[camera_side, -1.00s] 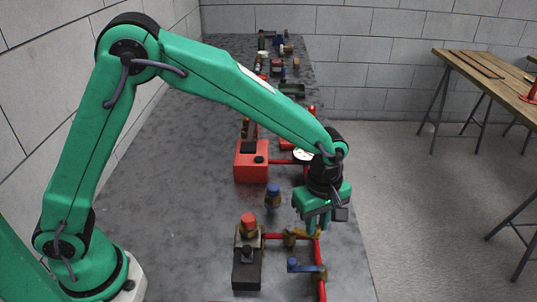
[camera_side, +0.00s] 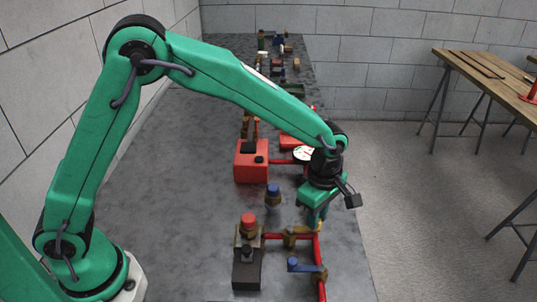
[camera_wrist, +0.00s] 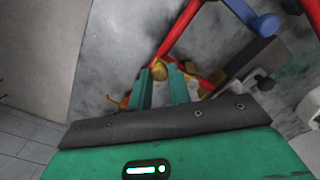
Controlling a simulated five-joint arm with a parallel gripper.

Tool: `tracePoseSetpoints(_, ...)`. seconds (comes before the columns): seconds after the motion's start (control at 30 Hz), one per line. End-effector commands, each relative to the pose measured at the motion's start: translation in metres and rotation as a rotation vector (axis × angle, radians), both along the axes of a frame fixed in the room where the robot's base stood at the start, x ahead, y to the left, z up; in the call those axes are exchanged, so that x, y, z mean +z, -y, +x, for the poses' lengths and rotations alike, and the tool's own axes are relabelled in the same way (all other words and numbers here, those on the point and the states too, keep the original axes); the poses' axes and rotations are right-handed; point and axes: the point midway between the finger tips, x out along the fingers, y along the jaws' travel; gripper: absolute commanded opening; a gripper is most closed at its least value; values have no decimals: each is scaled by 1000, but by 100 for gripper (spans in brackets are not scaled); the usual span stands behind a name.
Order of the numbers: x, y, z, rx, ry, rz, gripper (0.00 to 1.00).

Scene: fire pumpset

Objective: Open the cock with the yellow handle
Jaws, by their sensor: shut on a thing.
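The yellow handle is mostly hidden by my fingers in the side view. A yellow bit of it shows between my fingertips in the wrist view (camera_wrist: 160,70). The brass cock body (camera_side: 297,236) sits on the red pipe, just below my gripper (camera_side: 314,220) in the side view. My gripper points down with its two green fingers shut on the yellow handle; the fingers also show in the wrist view (camera_wrist: 161,88). The exact angle of the handle is hard to tell.
A cock with a blue handle (camera_side: 300,266) is on the red pipe (camera_side: 318,249) nearer the camera. A dark block with a red cap (camera_side: 248,221) stands left, and a blue-capped fitting (camera_side: 273,191) behind it. A red box (camera_side: 250,162) and a gauge (camera_side: 303,154) are farther back.

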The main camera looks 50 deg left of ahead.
Motion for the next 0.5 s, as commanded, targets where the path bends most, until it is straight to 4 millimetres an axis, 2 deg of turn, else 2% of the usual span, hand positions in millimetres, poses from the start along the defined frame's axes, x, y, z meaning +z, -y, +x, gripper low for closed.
tracePoseSetpoints(0.03, 1, -1, 1, 4, 3, -1, 0)
tracePoseSetpoints(0.07, 1, -1, 1, 3, 3, -1, 21)
tracePoseSetpoints(0.17, 1, -1, 1, 3, 3, -1, 41)
tracePoseSetpoints(0.5, 1, -1, 1, 0, 1, -1, 41)
